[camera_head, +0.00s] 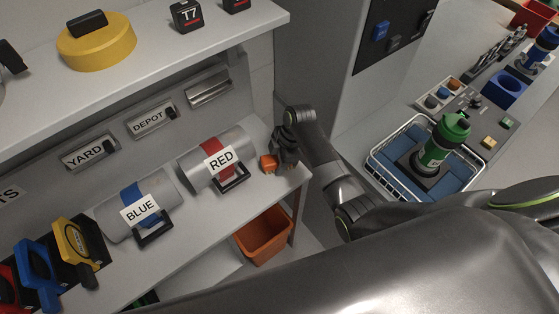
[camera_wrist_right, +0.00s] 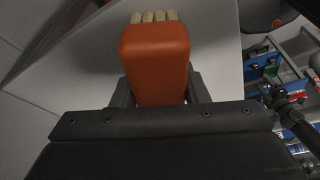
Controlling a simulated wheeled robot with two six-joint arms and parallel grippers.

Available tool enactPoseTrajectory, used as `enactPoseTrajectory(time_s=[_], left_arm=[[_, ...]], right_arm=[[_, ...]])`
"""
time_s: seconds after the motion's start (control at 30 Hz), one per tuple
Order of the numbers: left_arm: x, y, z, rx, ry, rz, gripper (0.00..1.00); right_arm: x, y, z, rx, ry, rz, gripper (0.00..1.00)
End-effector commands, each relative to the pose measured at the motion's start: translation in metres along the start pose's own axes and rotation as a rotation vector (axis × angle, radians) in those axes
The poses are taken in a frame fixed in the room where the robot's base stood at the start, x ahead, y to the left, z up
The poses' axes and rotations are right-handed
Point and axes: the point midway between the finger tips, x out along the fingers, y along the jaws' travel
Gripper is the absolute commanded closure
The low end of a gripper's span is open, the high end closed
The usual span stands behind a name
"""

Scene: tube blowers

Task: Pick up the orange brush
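The orange brush (camera_head: 268,163) is at the right end of the grey shelf, near its edge. My right gripper (camera_head: 284,160) reaches it from the right and partly hides it. In the right wrist view the brush (camera_wrist_right: 156,62) points away from me, its pale bristle tufts (camera_wrist_right: 154,16) at the far end. The dark fingers of my right gripper (camera_wrist_right: 160,92) stand on both sides of the orange body, with no clear gap. I cannot tell whether the brush rests on the shelf or is slightly raised. My left gripper is not in view.
The grey cylinder labelled RED (camera_head: 214,166) lies just left of the brush, and the one labelled BLUE (camera_head: 134,208) further left. An orange bin (camera_head: 264,236) is below the shelf edge.

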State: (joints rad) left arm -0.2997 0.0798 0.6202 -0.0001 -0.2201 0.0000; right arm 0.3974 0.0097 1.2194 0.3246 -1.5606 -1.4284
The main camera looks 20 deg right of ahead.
Motion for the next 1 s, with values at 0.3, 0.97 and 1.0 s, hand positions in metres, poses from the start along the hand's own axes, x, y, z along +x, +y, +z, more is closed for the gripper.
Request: enactPoseTrajectory(time_s=[0.3, 0.97, 1.0], left_arm=[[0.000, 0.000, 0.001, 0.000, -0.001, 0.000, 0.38], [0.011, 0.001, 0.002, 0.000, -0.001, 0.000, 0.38], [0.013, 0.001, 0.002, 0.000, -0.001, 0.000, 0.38]], right_arm=[[0.000, 0.000, 0.000, 0.000, 0.000, 0.000, 0.87], [-0.064, 0.002, -0.020, -0.003, 0.000, 0.008, 0.87], [-0.072, 0.002, -0.022, -0.003, 0.000, 0.007, 0.87]])
